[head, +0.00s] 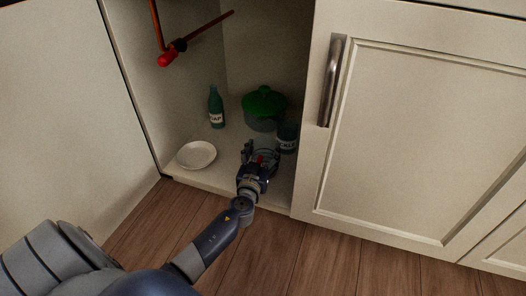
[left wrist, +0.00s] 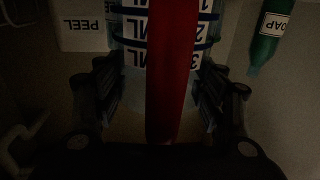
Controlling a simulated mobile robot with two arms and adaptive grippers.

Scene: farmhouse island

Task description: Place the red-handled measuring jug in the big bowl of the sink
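The measuring jug (head: 269,153) stands on the cabinet floor, mostly hidden behind my left gripper in the head view. In the left wrist view its clear body (left wrist: 201,31) shows blue bands and upside-down markings, and its red handle (left wrist: 168,80) runs down the middle. My left gripper (head: 257,157) reaches into the cabinet at the jug. In the left wrist view its fingers (left wrist: 157,98) are spread on both sides of the red handle, with gaps between them and it. My right gripper is not in view. The sink bowl is not in view.
A green soap bottle (head: 215,108), a green-lidded pot (head: 265,106) and a dark labelled container (head: 288,137) stand behind the jug. A white dish (head: 197,155) lies left of it. A red-handled valve (head: 168,58) hangs above. The cabinet door (head: 420,130) is at the right.

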